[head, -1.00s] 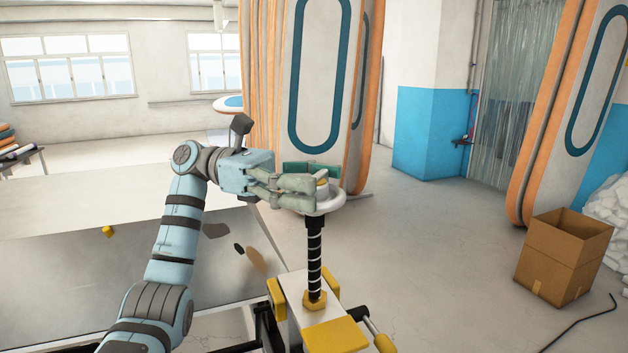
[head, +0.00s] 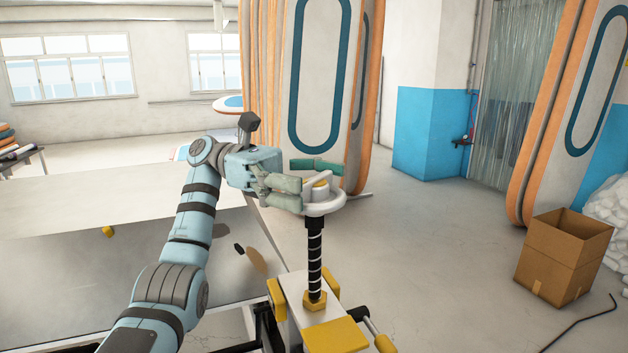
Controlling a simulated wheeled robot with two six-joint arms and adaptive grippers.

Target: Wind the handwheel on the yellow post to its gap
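The handwheel (head: 336,203) is a white ring with a raised white grip across its hub and a yellow spot at its middle. It sits on top of an upright black threaded post (head: 315,258) with a yellow nut (head: 314,300) at its foot. My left gripper (head: 312,184) is at the wheel with its green fingers spread apart. One finger is at the near left rim, the other lies across the far side. The hub grip shows between them, and I see no finger closed on it. A gap mark cannot be made out. My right gripper is out of view.
The post stands on a white base with yellow blocks (head: 336,336). A grey-topped table (head: 60,270) with a small yellow piece (head: 108,231) lies left. Tall inflatable boards (head: 318,75) stand behind. A cardboard box (head: 560,262) is at right; the floor between is clear.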

